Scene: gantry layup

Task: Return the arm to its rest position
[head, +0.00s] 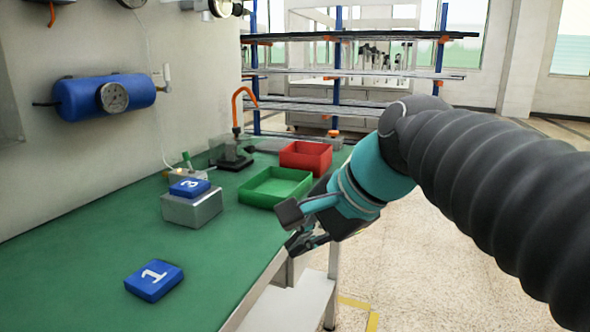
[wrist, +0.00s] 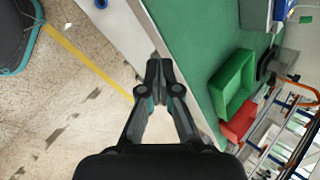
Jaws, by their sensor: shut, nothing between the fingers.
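My gripper (head: 296,228) is at the right front edge of the green-topped bench (head: 95,262) in the head view, on the end of my arm. It also shows in the wrist view (wrist: 158,66), where its two fingers meet and hold nothing. The wrist view looks down past the bench edge to the floor. My arm reaches in from the right side of the head view.
A green tray (head: 262,201) and red tray (head: 322,168) stand just beyond my gripper. Blue block 1 (head: 153,281) lies on the bench; blue block 3 (head: 190,186) rests on a grey block (head: 192,209). Open floor (head: 440,270) lies right of the bench.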

